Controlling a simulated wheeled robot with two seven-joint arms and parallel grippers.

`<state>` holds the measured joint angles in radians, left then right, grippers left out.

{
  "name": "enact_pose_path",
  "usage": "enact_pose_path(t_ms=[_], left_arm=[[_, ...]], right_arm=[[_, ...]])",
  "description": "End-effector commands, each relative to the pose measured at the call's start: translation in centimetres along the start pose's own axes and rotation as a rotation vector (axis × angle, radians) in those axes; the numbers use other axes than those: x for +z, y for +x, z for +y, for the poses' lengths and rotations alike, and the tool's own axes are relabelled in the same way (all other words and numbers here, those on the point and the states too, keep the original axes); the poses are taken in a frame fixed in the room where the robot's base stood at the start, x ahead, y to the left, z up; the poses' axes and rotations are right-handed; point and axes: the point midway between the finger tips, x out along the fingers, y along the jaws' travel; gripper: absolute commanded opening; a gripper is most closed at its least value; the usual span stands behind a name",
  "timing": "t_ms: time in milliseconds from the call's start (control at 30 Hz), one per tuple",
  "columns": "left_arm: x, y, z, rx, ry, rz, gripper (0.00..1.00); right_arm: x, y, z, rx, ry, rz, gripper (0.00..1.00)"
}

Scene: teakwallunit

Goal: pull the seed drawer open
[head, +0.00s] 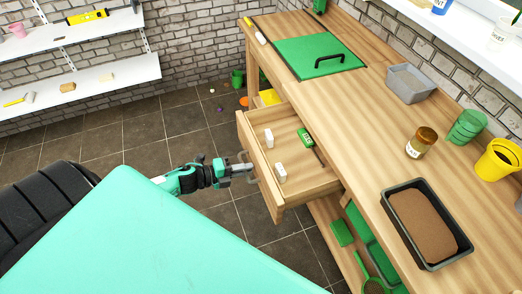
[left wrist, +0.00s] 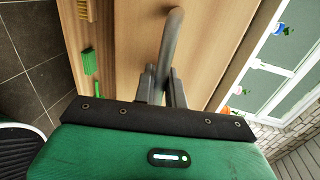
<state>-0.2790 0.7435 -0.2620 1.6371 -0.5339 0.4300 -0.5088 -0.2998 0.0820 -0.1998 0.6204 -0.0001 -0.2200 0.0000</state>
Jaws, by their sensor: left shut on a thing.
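The wooden seed drawer (head: 260,172) stands pulled out from the workbench, with its inside showing. Two white blocks or packets (head: 268,138) and a green labelled item (head: 305,137) lie in it. My left gripper (head: 246,170) is at the drawer's front, shut on its grey handle. In the left wrist view, the fingers (left wrist: 161,86) close around the lower part of the curved handle (left wrist: 172,40), against the wooden front (left wrist: 125,70). My right gripper is in neither view.
The workbench top (head: 350,120) holds a grey tray (head: 410,83), a brown jar (head: 421,142), green pots (head: 466,127), a yellow pot (head: 497,160) and a soil tray (head: 392,208). White wall shelves (head: 110,75) stand at left.

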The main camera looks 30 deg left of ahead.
Motion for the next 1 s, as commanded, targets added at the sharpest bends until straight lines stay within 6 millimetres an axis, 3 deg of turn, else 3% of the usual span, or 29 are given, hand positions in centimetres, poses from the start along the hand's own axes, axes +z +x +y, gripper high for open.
enact_pose_path(t_ms=[233,700,733,1000], left_arm=[[0.1,-2.3,0.5,0.002,0.000,-0.003,0.00],[0.2,-2.8,0.6,0.001,0.001,-0.004,0.00],[0.2,-2.8,0.6,0.001,0.001,-0.004,0.16],[0.1,-2.8,0.6,0.001,0.000,-0.002,0.17]], right_arm=[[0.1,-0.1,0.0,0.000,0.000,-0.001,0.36],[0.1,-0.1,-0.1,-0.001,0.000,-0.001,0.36],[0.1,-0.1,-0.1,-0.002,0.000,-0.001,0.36],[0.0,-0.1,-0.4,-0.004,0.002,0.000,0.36]])
